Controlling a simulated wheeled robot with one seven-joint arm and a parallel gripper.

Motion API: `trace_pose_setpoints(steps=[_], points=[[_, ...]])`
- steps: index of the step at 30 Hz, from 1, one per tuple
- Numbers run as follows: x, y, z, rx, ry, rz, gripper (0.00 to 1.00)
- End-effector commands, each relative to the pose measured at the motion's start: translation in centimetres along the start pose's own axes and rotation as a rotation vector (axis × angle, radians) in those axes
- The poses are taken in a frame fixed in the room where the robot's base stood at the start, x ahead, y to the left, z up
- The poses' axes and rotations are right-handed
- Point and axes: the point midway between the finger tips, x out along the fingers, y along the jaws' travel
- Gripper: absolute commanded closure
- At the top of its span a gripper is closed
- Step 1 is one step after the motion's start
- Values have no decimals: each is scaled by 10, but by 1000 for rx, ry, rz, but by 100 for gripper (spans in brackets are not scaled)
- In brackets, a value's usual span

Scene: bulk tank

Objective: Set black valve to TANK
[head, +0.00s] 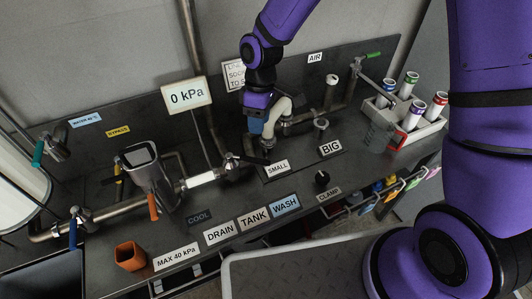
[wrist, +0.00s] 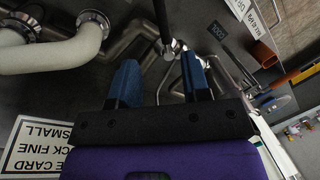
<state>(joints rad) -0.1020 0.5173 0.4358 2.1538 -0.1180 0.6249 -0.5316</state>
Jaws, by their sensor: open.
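The black valve lever (head: 254,160) sits on the pipework at the middle of the bench, below my gripper in the head view. It lies roughly sideways, its free end to the right. In the wrist view a black lever (wrist: 161,22) reaches down from the top edge, just beyond the fingertips. My gripper (head: 262,136) points down over the pipes. In the wrist view my gripper (wrist: 160,77) has its two blue fingers apart with nothing between them. The TANK label (head: 254,217) is on the bench's front, between DRAIN (head: 220,232) and WASH (head: 285,204).
A pale curved pipe (head: 279,113) stands close beside my gripper. A gauge sign (head: 187,95) reads 0 kPa. A grey vessel (head: 148,178) with an orange handle stands left. A white rack (head: 418,130) of tubes is right. A black knob (head: 322,178) sits near the CLAMP label.

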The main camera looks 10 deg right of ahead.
Motion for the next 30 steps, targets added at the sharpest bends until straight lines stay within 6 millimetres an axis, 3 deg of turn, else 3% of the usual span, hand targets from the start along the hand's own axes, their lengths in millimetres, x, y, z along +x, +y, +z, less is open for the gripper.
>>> trace_pose_setpoints(steps=[8,22,30], points=[[22,-2,-6,-26,-2,-21,57],[98,-4,-6,-24,-2,-20,57],[117,-4,-6,-24,-1,-18,57]])
